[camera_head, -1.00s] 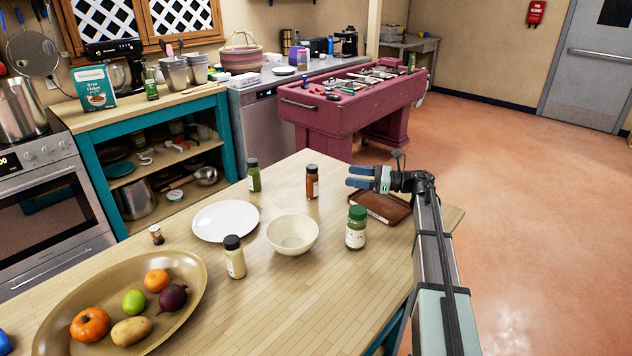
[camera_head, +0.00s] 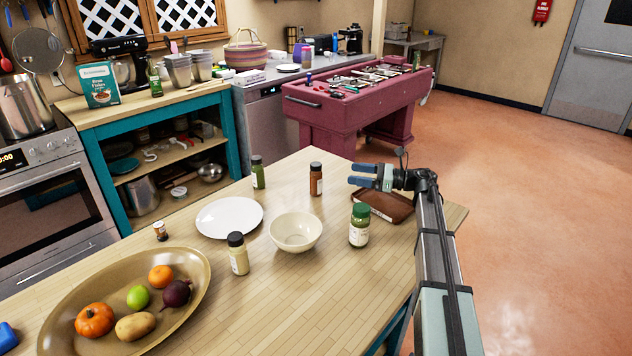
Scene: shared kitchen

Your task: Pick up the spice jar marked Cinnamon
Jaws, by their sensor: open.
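Several jars stand upright on the wooden table (camera_head: 290,340). A jar with reddish-brown contents and a dark cap (camera_head: 316,180) stands near the far edge; its colour suits cinnamon, but its label is too small to read. My gripper (camera_head: 353,175) is open and empty, with its blue fingers pointing left. In the picture it is just right of the reddish-brown jar, with a gap between them; I cannot tell its exact height or depth relative to the jar.
A fruit platter (camera_head: 190,280) is front left.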

